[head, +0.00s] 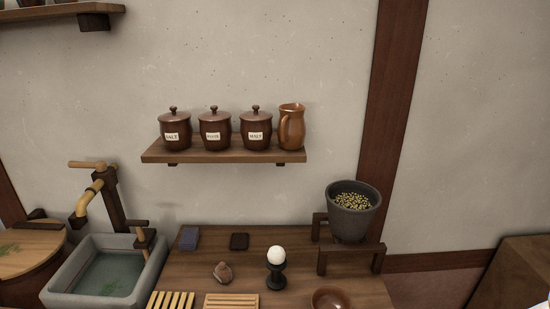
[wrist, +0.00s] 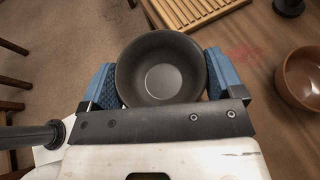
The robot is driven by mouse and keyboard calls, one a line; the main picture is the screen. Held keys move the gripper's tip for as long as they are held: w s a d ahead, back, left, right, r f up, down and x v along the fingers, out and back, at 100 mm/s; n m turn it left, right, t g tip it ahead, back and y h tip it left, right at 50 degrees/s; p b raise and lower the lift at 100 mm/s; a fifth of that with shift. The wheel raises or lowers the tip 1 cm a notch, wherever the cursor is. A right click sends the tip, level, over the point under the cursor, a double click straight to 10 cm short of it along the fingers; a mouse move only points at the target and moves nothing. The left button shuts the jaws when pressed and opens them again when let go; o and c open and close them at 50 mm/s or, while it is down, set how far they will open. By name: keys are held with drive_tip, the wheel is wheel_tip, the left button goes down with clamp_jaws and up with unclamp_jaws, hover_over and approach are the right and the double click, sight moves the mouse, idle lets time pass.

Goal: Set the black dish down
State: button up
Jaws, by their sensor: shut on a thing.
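The black dish (wrist: 160,70) shows in the wrist view as a round, dark, empty bowl, upright with its inside facing the camera. My gripper (wrist: 160,82) is shut on it, with one blue finger pad at its left side and one at its right. The dish is at the table's edge in the picture, with brown floor to its left; I cannot tell how high it is above the surface. The wooden table (head: 195,265) shows in the head view, where neither the dish nor my gripper is seen.
A slatted wooden rack (wrist: 195,12) lies just beyond the dish. A brown bowl (wrist: 301,77) stands to the right, also in the head view (head: 331,299). A black stand with a white ball (head: 276,254) is behind.

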wheel_tip(320, 180, down, 8)
idle(1.0)
drive_tip(key=shift+w+f, duration=0.1)
drive_tip(key=shift+w, duration=0.05)
idle(0.4)
drive_tip(key=w+a, duration=0.1)
drive_tip(key=w, duration=0.4)
drive_tip(key=w+a+f, duration=0.1)
drive_tip(key=w+a, duration=0.1)
drive_tip(key=w, duration=0.3)
drive_tip(key=w+a, duration=0.2)
drive_tip(key=w, duration=0.3)
drive_tip(key=shift+f, duration=0.25)
drive_tip(key=shift+d, duration=0.1)
drive_tip(key=shift+f, duration=1.75)
drive_tip(key=shift+f, duration=0.1)
